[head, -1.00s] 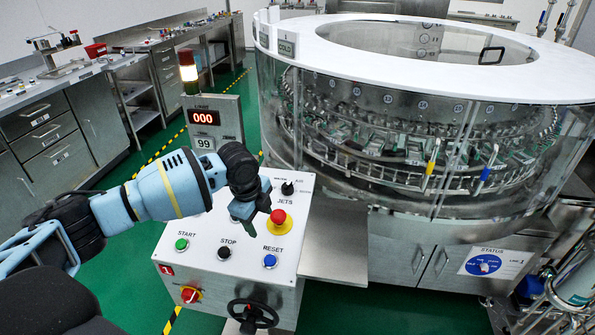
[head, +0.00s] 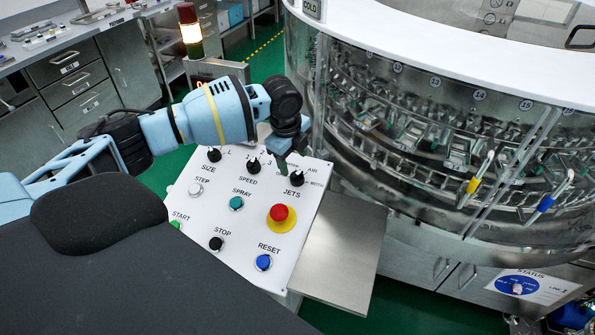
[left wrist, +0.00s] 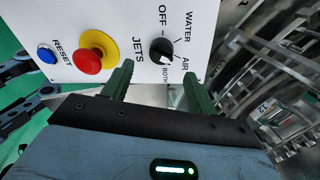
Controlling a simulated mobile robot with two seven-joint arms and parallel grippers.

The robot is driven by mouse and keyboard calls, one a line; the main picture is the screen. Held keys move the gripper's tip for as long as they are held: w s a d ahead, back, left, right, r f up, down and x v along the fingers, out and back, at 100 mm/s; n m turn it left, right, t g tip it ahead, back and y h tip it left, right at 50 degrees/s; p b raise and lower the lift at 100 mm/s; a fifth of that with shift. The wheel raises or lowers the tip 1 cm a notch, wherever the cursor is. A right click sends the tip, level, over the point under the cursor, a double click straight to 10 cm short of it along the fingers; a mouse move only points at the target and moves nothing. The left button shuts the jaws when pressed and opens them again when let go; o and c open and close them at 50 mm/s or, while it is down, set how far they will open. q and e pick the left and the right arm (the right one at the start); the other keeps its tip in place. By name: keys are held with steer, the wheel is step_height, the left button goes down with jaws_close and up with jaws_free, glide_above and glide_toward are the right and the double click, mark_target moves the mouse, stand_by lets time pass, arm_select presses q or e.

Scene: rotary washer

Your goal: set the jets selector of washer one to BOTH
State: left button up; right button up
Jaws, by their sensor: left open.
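The jets selector (head: 297,179) is a black knob at the upper right of the white sloping control panel (head: 238,218). In the left wrist view the knob (left wrist: 161,51) has OFF, WATER, AIR and BOTH printed around it. Its white mark seems to lie on the side by the BOTH label, but this is small. My left gripper (head: 283,165) is just beside the knob in the head view. In the left wrist view its green fingers (left wrist: 158,88) are apart and empty, with the knob ahead of the gap. My right gripper is not in view.
A red emergency button (head: 280,213) on a yellow base sits below the selector. The speed knob (head: 253,165) is to its left. The glass-walled washer (head: 420,120) stands close behind on the right. A bare steel shelf (head: 343,245) adjoins the panel.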

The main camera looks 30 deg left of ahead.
mark_target(296, 174)
arm_select(q)
steer(key=f, duration=0.3)
steer(key=w+f, duration=0.1)
steer(key=f, duration=0.2)
steer(key=shift+w+f+b, duration=0.2)
steer(key=shift+f+b, duration=0.1)
steer(key=shift+f, duration=0.05)
steer(key=c, duration=1)
